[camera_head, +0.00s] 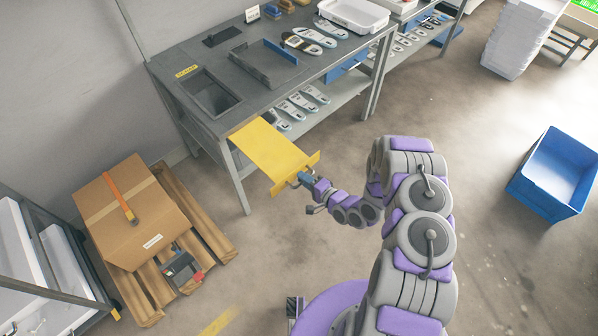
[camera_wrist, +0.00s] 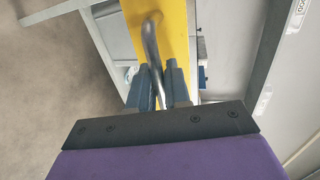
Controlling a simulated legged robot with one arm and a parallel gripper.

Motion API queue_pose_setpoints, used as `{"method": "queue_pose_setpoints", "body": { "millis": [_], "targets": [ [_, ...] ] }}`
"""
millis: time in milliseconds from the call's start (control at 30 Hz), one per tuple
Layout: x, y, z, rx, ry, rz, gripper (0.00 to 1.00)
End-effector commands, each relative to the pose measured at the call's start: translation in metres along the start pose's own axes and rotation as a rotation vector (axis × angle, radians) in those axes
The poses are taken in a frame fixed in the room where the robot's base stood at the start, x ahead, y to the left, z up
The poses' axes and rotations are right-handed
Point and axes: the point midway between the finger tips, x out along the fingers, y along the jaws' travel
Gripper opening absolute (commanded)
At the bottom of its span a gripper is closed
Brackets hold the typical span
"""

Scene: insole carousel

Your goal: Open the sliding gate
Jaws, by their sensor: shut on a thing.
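The yellow sliding gate (camera_head: 270,152) is a flat plate that sticks out from the front edge of the grey workbench, below the square opening (camera_head: 209,93) in its top. Its outer end has an upright yellow flange. My gripper (camera_head: 304,180) is at this flange. In the wrist view, my gripper (camera_wrist: 157,85) is shut on the curved metal handle (camera_wrist: 151,40) of the yellow gate (camera_wrist: 172,22). The far part of the handle is in front of the yellow plate. How far the plate still reaches under the bench top is hidden.
The workbench (camera_head: 165,62) has a lower shelf with insoles. A cardboard box (camera_head: 131,212) on a wooden pallet (camera_head: 210,240) stands at the left. A blue bin (camera_head: 553,172) stands on the floor at the right. The floor between bench and bin is clear.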

Motion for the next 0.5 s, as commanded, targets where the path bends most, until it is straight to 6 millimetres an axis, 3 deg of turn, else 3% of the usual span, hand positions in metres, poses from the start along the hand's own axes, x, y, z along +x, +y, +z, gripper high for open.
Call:
{"method": "queue_pose_setpoints", "body": {
  "millis": [367,400,500],
  "targets": [
    [-0.0002,0.0021,-0.0031,-0.001,0.012,0.006,0.00],
    [-0.0007,0.0022,-0.0034,0.000,0.011,0.005,0.20],
    [-0.0012,0.0016,-0.0034,-0.001,0.011,0.004,0.30]
  ]
}}
